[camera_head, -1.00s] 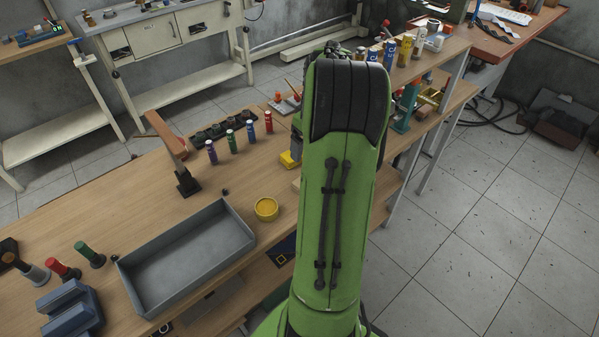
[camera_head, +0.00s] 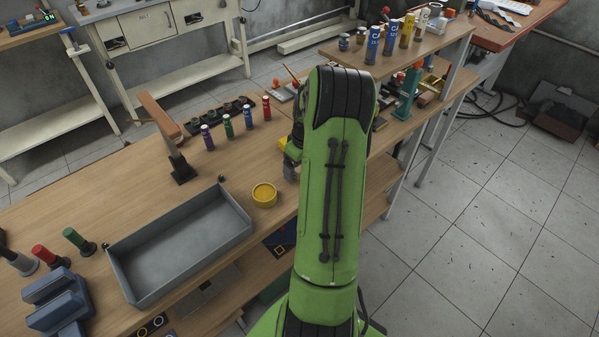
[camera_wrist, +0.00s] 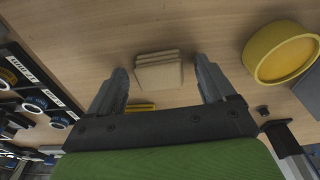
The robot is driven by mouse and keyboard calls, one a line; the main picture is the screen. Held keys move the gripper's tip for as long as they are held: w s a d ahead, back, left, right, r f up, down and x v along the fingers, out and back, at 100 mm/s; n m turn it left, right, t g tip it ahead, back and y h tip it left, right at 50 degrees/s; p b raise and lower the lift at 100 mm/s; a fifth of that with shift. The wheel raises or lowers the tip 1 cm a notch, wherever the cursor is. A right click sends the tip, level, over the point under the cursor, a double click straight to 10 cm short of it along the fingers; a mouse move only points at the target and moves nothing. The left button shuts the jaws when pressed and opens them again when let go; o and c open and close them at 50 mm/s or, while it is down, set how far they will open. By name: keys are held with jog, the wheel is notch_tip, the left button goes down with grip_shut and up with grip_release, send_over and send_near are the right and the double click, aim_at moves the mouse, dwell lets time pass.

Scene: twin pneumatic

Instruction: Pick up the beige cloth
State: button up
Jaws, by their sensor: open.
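The beige cloth (camera_wrist: 159,72) shows in the wrist view as a small folded stack lying on the wooden bench. My gripper (camera_wrist: 160,80) is open in the wrist view, with one finger to the left of the cloth and the other to the right. The cloth lies across the gap near the fingertips, with bare wood visible on each side of it. I cannot tell the height of the fingers above the bench. In the head view the cloth is hidden behind my green arm.
A round yellow container (camera_wrist: 283,52) stands to the right in the wrist view and beside the grey tray (camera_head: 181,246) in the head view. A yellow object (camera_wrist: 140,107) lies near the left finger. Several coloured cylinders (camera_head: 228,126) stand at the bench's back.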

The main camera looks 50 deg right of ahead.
jog(key=shift+r, duration=0.15)
jog(key=shift+c, duration=0.8)
jog(key=c, duration=1)
